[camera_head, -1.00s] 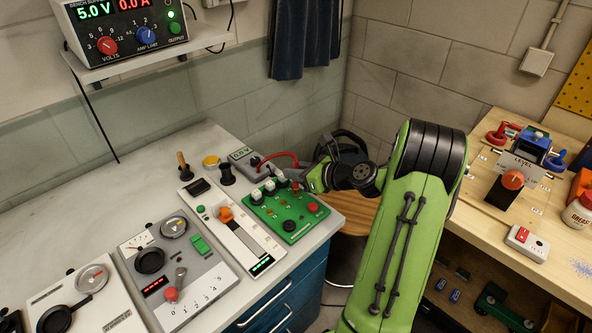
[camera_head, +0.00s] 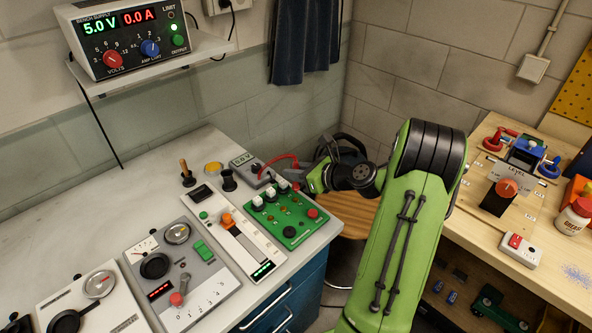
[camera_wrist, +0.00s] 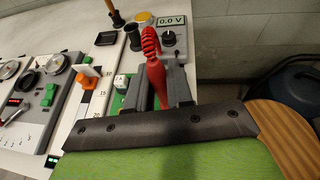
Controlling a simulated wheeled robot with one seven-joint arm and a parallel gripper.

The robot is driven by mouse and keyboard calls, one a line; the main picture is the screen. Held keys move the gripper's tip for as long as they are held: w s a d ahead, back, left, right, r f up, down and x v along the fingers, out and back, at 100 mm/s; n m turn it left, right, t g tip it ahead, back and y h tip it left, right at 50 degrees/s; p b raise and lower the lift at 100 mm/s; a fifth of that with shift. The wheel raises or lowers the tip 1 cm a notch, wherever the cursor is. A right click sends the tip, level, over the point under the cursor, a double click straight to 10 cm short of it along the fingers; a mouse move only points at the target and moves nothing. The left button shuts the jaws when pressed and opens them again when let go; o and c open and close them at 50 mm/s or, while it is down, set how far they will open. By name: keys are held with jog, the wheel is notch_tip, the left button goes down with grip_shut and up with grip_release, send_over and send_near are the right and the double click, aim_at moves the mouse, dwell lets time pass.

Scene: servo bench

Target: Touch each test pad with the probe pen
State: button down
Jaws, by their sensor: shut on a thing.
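My gripper (camera_wrist: 158,88) is shut on the red probe pen (camera_wrist: 154,72), which stands between the two grey fingers in the wrist view. In the head view my gripper (camera_head: 304,182) is over the back right edge of the green test board (camera_head: 307,229). The board has white knobs, a black knob and a red button; it is partly hidden by my gripper in the wrist view. The meter (camera_head: 243,160) behind it reads 0.0 V, and a red lead (camera_head: 284,157) arches from it towards my gripper. The pen tip and any contact with a pad are hidden.
A slider panel (camera_head: 240,240) with an orange handle lies left of the board, with a grey dial panel (camera_head: 183,275) further left. A black cup (camera_head: 228,180) stands behind. The wooden bench (camera_head: 470,225) on the right is separate. The white bench's back left is clear.

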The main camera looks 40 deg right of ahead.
aim_at(296, 161)
jog(key=shift+r+p, duration=2.3)
jog(key=shift+p, duration=0.1)
jog(key=shift+f, duration=0.15)
